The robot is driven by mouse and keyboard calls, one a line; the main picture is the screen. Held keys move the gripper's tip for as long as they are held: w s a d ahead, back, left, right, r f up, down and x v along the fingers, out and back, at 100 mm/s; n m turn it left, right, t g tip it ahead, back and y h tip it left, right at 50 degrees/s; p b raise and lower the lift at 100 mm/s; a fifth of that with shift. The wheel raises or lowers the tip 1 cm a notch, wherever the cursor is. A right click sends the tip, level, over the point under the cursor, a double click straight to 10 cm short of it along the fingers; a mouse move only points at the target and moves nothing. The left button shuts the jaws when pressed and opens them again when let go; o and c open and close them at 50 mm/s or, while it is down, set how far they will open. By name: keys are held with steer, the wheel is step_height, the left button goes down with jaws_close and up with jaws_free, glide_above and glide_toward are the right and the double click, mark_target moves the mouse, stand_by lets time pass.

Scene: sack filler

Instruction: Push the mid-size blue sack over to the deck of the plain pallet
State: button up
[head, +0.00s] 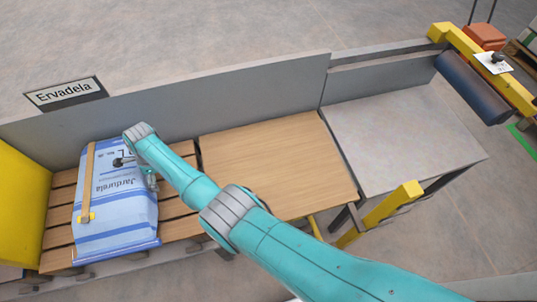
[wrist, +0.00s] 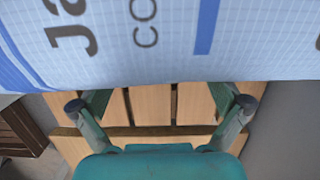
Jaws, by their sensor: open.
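The blue sack (head: 117,215), pale blue with darker bands and the print "Jardurela", lies flat on a slatted wooden pallet deck (head: 176,229) at the left of the head view. A tan strip with a yellow end runs along its left part. My gripper (head: 150,180) is at the sack's right side, partly hidden by my own arm. In the wrist view the sack (wrist: 160,45) fills the top, and my open gripper (wrist: 160,103) has its two fingers spread at the sack's lower edge, with slats between them. I cannot tell whether they touch it.
A plain wooden board (head: 275,160) adjoins the slatted deck on the right, then a grey table top (head: 400,130); both are clear. A grey wall (head: 240,100) runs behind, with an "Ervadela" sign (head: 65,93). A yellow panel (head: 20,205) stands left of the sack.

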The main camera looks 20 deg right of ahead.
steer(key=shift+s+d, duration=0.1)
steer(key=shift+d, duration=1.35)
step_height(320, 180, up, 14)
steer(key=shift+r, duration=0.25)
